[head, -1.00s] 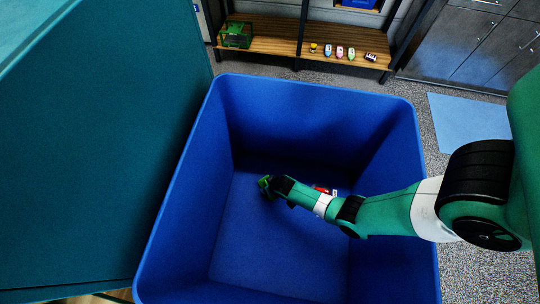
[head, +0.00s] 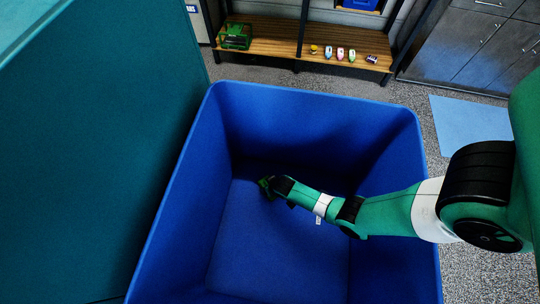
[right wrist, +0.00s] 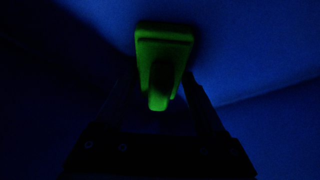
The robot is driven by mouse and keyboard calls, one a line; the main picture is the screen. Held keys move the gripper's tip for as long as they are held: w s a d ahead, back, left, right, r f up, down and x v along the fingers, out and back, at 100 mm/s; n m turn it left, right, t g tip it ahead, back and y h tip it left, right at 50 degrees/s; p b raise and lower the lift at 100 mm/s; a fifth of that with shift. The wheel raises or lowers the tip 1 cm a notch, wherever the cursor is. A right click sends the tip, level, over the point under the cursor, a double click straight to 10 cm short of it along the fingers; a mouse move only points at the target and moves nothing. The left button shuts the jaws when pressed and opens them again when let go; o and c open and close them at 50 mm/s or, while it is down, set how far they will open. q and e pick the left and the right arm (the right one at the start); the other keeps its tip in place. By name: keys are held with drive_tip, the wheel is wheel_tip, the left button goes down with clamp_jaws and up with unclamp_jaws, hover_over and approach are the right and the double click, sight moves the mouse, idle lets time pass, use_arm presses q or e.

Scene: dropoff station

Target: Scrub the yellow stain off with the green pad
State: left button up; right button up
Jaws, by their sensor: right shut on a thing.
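My right gripper (head: 274,186) reaches into the large blue bin (head: 220,110) and is shut on the green pad (head: 265,185). In the right wrist view the pad (right wrist: 163,55) is held between the two dark fingers, its wide end pointing away from them toward a dark blue surface. I cannot tell whether the pad touches that surface. No yellow stain shows in either view; the pad, my arm or the dark shade may hide it. My left gripper is out of view.
The bin's high walls surround my right forearm. A small white thing (head: 319,221) shows beside the arm inside the bin. A teal panel (head: 90,150) stands at left. Behind are a wooden shelf (head: 270,45) with small items and grey cabinets (head: 480,50).

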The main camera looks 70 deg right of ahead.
drive_tip(key=shift+s+f, duration=0.1)
wheel_tip(320, 180, up, 6)
drive_tip(key=p, duration=0.6)
wheel_tip(320, 180, up, 16)
drive_tip(key=p, duration=1.5)
drive_tip(key=shift+p, duration=0.4)
wheel_tip(320, 180, up, 16)
drive_tip(key=p, duration=1.5)
drive_tip(key=shift+p, duration=0.35)
